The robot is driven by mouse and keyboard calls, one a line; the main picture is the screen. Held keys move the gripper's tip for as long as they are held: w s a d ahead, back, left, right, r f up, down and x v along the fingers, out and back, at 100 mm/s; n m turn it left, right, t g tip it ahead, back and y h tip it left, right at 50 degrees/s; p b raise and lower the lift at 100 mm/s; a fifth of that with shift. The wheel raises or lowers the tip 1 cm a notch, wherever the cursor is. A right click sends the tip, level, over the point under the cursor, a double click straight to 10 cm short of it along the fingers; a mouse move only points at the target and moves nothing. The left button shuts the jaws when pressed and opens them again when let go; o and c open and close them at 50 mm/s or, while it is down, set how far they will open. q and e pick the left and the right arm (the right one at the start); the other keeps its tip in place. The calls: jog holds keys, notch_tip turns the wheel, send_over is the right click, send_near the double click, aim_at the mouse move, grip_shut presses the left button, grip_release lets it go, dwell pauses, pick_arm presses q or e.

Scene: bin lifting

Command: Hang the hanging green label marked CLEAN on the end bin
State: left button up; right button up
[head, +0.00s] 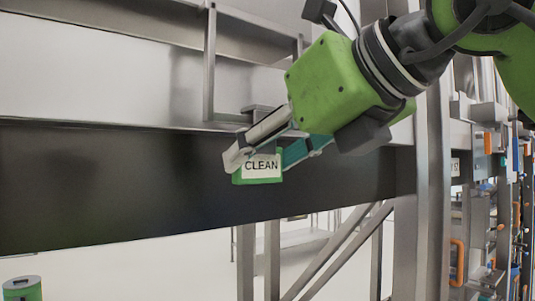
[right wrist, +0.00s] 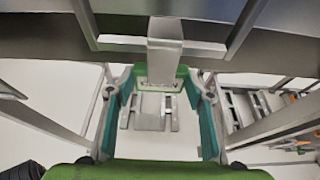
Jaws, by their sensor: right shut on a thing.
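The green label (head: 260,179) reads CLEAN on a white panel and hangs upright in front of a dark band. In the right wrist view the label's green top (right wrist: 160,74) lies between the fingers. A grey metal piece (right wrist: 165,48) rises above the label by a steel bar frame (head: 209,65). I cannot tell whether it is hooked over the bar. A large steel wall (head: 100,80), perhaps the end bin, stands behind. My left gripper is not in view.
The dark band (head: 100,185) runs below the steel wall. A steel post (head: 433,180) and diagonal struts (head: 340,250) stand at right, with racks with orange handles (head: 458,262) beyond. Pale floor is open below the band.

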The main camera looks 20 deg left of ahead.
jog(key=o, duration=1.2)
jog(key=v, duration=1.2)
